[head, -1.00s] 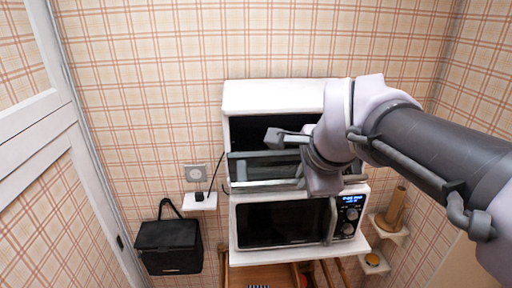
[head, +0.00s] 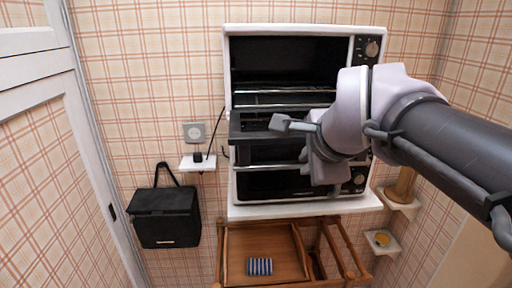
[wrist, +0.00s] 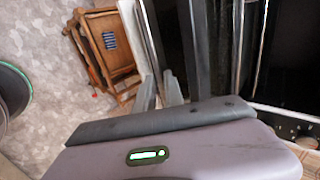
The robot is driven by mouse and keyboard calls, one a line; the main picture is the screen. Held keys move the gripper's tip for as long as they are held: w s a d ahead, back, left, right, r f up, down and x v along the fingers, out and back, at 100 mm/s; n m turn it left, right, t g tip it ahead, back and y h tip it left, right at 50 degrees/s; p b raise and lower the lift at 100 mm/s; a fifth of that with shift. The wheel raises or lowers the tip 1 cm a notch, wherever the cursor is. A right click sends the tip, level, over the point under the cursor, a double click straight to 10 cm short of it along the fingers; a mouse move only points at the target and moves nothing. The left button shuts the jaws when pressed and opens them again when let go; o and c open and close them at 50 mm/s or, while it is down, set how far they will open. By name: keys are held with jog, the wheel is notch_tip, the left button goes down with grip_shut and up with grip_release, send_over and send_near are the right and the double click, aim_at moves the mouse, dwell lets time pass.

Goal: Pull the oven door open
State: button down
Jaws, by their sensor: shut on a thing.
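The white oven (head: 300,29) with a dark cavity stands on top of a second appliance against the wall. Its dark glass door (head: 262,153) is hinged at the bottom and hangs far open, out in front of the appliance below. The door's pale handle bar (head: 268,168) runs along its outer edge.
A dark-fronted microwave (head: 270,186) sits under the door on a white shelf (head: 300,210). A wooden cabinet (head: 240,240) holding a striped blue item (head: 260,266) is below. A black bag (head: 166,218) hangs left by a wall socket (head: 194,132). Small shelves are at right.

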jog(key=shift+s+f+b, duration=0.2)
jog(key=shift+f+b, duration=0.25)
jog(key=shift+f, duration=0.4)
jog(key=c, duration=1.5)
grip_release()
jog(key=shift+w, duration=0.15)
